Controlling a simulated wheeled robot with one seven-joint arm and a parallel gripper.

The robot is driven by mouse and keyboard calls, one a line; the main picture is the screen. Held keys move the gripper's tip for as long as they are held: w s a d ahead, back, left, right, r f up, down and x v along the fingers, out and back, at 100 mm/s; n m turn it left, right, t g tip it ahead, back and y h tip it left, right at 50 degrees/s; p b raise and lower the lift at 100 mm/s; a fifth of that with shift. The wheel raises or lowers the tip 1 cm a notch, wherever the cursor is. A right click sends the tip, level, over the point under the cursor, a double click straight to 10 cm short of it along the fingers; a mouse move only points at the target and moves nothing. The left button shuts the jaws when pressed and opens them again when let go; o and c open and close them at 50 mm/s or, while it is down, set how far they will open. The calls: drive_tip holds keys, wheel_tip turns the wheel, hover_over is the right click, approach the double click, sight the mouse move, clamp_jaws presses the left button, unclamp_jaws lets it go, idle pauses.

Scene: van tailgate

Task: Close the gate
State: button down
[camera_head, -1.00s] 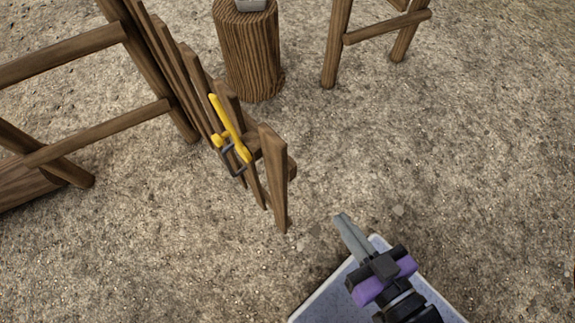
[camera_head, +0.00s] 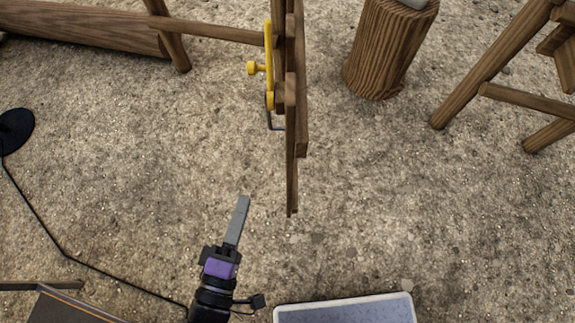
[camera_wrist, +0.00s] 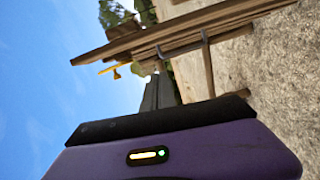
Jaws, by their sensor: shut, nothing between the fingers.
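The wooden gate (camera_head: 299,130) stands upright in the upper middle of the head view, seen almost edge-on and swung out from the fence line. A yellow latch (camera_head: 269,62) with a knob and a grey metal loop (camera_head: 275,122) sits on its left face. My gripper (camera_head: 243,200) is shut and empty, low and to the left of the gate's near end, apart from it. In the wrist view the gate (camera_wrist: 180,36) shows sideways across the top, with the yellow latch (camera_wrist: 116,70) beside it. My purple gripper body hides the lower part of that view.
A wooden rail fence (camera_head: 215,30) runs to the left behind the gate. A tree stump (camera_head: 388,50) stands to the right of the gate, and a second wooden fence section (camera_head: 510,55) stands at the far right. A black disc (camera_head: 14,128) lies at the left edge.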

drive_tip(key=w+d+n, duration=0.1)
drive_tip(key=w+d, duration=0.6)
drive_tip(key=w, duration=0.2)
drive_tip(key=shift+d+r, duration=0.15)
drive_tip(key=shift+d, duration=0.05)
idle(0.5)
